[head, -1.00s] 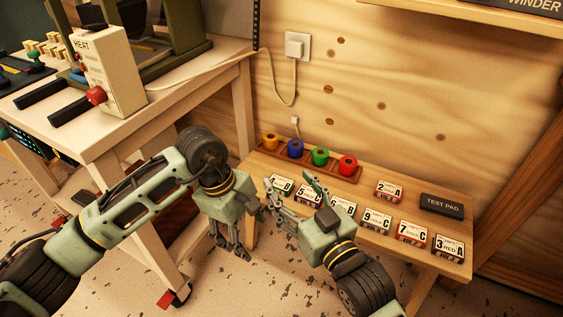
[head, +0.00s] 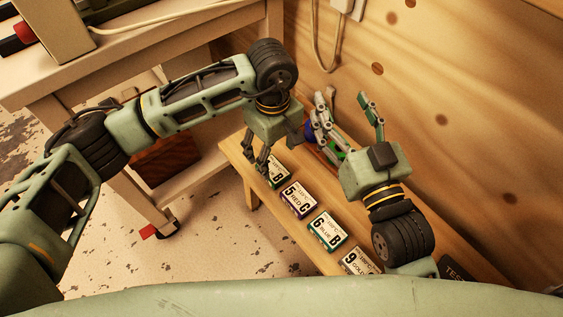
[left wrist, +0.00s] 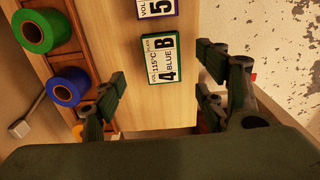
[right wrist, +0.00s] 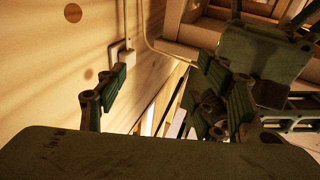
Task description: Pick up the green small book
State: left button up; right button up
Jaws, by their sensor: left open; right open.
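A small book with a green cover edge and a white label reading 4 B BLUE (left wrist: 161,59) lies flat on the wooden bench in the left wrist view. It also shows in the head view (head: 280,174), partly hidden by my left gripper (head: 260,160). My left gripper is open and empty above the bench; in the left wrist view (left wrist: 162,78) the book shows between its two fingers, apart from them. Another book, labelled 6 B (head: 328,231), also has a green-looking edge. My right gripper (head: 348,103) is open and empty, pointing up towards the wall.
A purple-edged book 5 C (head: 298,199) and a book 9 (head: 358,262) lie in the same row. A plywood wall (head: 470,130) rises behind. A table (head: 50,85) stands left.

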aim_at(273, 169)
pick_arm(q)
jog(key=shift+s+a+f, duration=0.1)
jog(key=shift+a+f, duration=0.05)
jog(key=shift+f, duration=0.7)
jog(key=shift+f+b, duration=0.3)
jog(key=shift+f, duration=0.2)
notch_tip(273, 169, down, 4)
jog(key=shift+a+f+b, duration=0.1)
jog(key=shift+f+b, duration=0.05)
jog(key=shift+b, duration=0.55)
pick_arm(e)
jog(key=s+r+t+y, duration=0.2)
jog(key=s+r+t, duration=0.2)
jog(key=r, duration=0.5)
jog(key=shift+a+r+t, duration=0.25)
jog(key=shift+t, duration=0.65)
pick_arm(q)
jog(key=shift+c, duration=0.2)
jog(key=c, duration=1.2)
jog(key=shift+c, duration=0.2)
pick_arm(e)
jog(key=shift+w, duration=0.1)
pick_arm(q)
jog(key=shift+r, duration=0.2)
pick_arm(e)
jog(key=shift+w, duration=0.1)
